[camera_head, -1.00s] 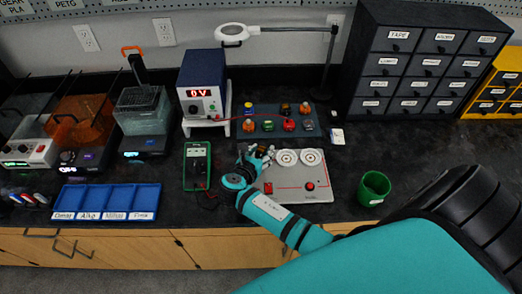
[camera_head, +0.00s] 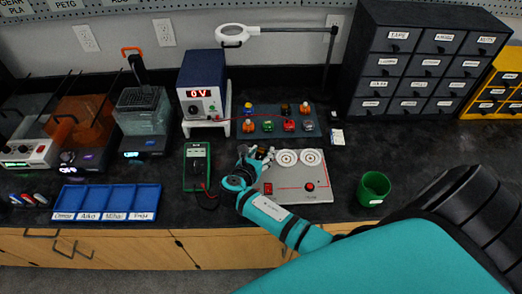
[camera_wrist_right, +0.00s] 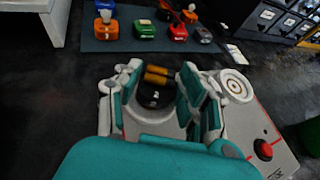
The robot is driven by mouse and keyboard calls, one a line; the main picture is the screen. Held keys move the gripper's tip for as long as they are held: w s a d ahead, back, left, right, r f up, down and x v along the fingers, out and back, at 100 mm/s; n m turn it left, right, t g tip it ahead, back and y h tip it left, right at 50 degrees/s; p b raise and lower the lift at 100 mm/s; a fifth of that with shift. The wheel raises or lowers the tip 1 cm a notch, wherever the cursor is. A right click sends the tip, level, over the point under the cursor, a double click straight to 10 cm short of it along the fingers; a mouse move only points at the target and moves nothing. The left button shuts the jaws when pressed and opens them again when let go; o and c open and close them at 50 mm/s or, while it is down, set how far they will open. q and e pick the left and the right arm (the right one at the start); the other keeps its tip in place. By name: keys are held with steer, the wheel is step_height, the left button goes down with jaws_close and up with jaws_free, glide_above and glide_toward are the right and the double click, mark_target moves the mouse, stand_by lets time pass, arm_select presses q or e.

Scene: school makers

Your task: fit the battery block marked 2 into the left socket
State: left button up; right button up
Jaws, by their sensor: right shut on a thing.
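My right gripper (camera_head: 258,153) is at the left part of the grey board (camera_head: 300,194). In the right wrist view, its fingers (camera_wrist_right: 165,98) are shut on a dark block (camera_wrist_right: 151,98) with two gold cells on top; a small pale mark shows on it but is too small to read. The block is over the board's left area, with a pale rim close around it. I cannot tell whether it is seated or just above. Two white round sockets (camera_head: 287,157) (camera_head: 311,157) show to the right; the fingers hide the board beneath them. My left gripper is not in view.
A mat (camera_head: 282,116) with several coloured blocks lies behind the board. A multimeter (camera_head: 197,166) and a blue tray (camera_head: 107,201) are to the left. A green cup (camera_head: 373,189) stands to the right. A power supply (camera_head: 203,88) stands at the back.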

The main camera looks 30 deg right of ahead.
mark_target(262, 154)
steer(key=shift+f, duration=0.45)
steer(key=o, duration=0.9)
steer(key=shift+a, duration=0.1)
steer(key=shift+s+a+r+p, duration=0.3)
steer(key=shift+a+r+p, duration=0.05)
steer(key=shift+a+p, duration=0.1)
steer(key=p+v, duration=0.3)
steer(key=v, duration=0.1)
steer(key=shift+p+v, duration=1.65)
steer(key=shift+v, duration=1.15)
steer(key=shift+s+f, duration=0.1)
steer(key=shift+f, duration=0.05)
